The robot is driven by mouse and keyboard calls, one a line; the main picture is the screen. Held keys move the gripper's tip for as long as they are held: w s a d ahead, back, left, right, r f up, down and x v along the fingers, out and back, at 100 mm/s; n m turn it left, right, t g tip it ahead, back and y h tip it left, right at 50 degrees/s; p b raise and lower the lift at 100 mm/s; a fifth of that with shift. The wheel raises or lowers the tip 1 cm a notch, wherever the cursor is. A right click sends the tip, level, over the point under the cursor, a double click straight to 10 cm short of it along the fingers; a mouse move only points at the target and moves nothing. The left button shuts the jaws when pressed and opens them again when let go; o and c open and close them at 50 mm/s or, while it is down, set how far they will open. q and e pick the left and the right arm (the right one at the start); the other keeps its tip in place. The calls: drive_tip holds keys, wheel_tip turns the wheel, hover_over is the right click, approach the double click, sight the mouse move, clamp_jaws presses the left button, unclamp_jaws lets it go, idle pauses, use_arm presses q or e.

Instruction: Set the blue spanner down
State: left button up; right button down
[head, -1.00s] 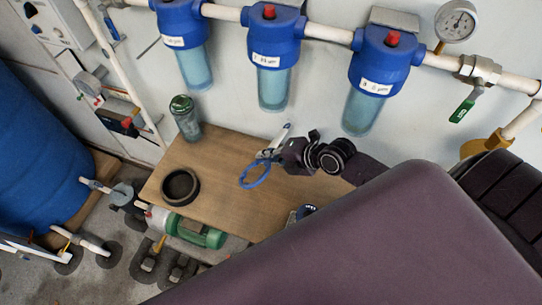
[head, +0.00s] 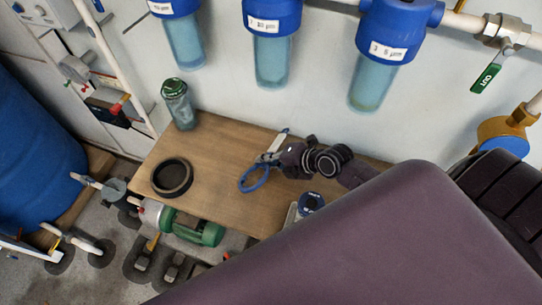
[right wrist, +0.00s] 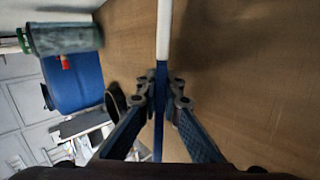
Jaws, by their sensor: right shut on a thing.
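The blue spanner has a large blue ring (head: 254,178) and a pale handle end (head: 279,140). It is over the wooden bench top (head: 225,145) in the head view. My right gripper (head: 278,160) is shut on it between ring and handle end. In the right wrist view the spanner (right wrist: 163,35) shows edge-on as a thin blue and white strip, with the fingers (right wrist: 163,92) on both sides. I cannot tell whether the spanner touches the bench. My left gripper is not in view.
A black ring (head: 153,178) lies on the bench's left end. A green-lidded bottle (head: 180,112) stands at its back left corner. A blue-topped item (head: 310,202) is at the front, partly hidden by my arm. Blue filter housings (head: 271,50) hang behind. Bare wood lies left of the spanner.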

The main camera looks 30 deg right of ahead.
drive_tip(key=shift+f, duration=0.1)
drive_tip(key=c, duration=2.3)
unclamp_jaws()
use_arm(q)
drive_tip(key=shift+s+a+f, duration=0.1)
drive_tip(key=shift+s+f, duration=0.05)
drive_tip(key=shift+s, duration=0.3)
use_arm(e)
drive_tip(key=shift+o, duration=0.2)
